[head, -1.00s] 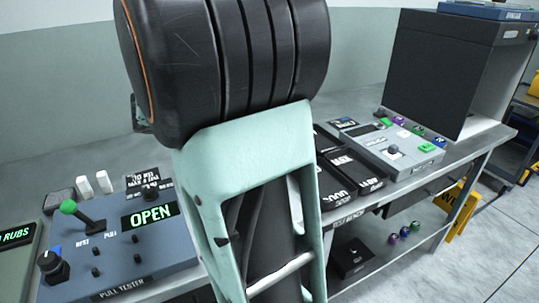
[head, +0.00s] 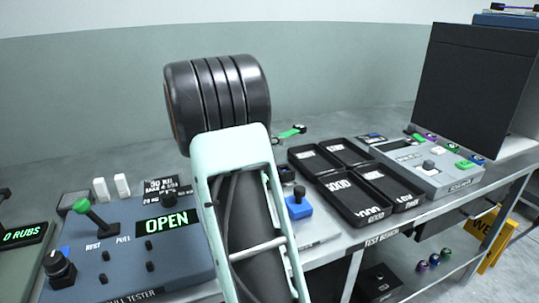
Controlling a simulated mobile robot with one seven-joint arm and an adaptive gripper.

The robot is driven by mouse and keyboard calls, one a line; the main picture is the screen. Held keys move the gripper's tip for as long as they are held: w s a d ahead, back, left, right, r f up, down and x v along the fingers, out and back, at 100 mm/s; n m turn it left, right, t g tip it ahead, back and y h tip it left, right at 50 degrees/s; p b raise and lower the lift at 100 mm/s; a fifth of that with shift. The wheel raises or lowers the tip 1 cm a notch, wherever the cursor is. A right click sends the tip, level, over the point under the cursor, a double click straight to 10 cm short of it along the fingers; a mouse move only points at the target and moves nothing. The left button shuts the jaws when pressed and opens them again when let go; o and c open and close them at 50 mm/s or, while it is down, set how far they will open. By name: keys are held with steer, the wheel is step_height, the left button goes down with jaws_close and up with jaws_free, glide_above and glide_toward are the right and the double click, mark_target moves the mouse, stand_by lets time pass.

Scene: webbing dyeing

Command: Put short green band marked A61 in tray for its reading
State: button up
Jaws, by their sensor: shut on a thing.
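A short green band (head: 291,132) with dark ends shows just right of my arm, above the far part of the bench. Its marking cannot be read. My arm's large dark joint and pale green link fill the middle of the head view. My gripper is hidden behind them, so its hold on the band does not show. Several black trays stand together right of my arm: back left (head: 301,168), back right (head: 373,160), front left (head: 342,217) and front right (head: 402,207). They carry white labels, most too small to read. The pull tester (head: 110,268) at front left displays OPEN.
A grey device (head: 455,184) with coloured buttons stands right of the trays, before a large dark box (head: 470,85). A rub counter (head: 22,236) is at the far left. A yellow sign (head: 492,240) stands at right.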

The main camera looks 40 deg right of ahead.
steer(key=shift+w+d+f, duration=0.2)
steer(key=shift+w+f, duration=0.05)
steer(key=shift+f, duration=0.2)
steer(key=shift+w+d+f, duration=0.15)
steer(key=shift+w+f, duration=0.1)
steer(key=shift+f, duration=0.15)
steer(key=shift+w+d+f+b, duration=0.15)
steer(key=shift+f+b, duration=0.5)
steer(key=shift+f, duration=0.95)
steer(key=shift+f, duration=0.1)
steer(key=o, duration=1.3)
steer(key=shift+c, duration=0.2)
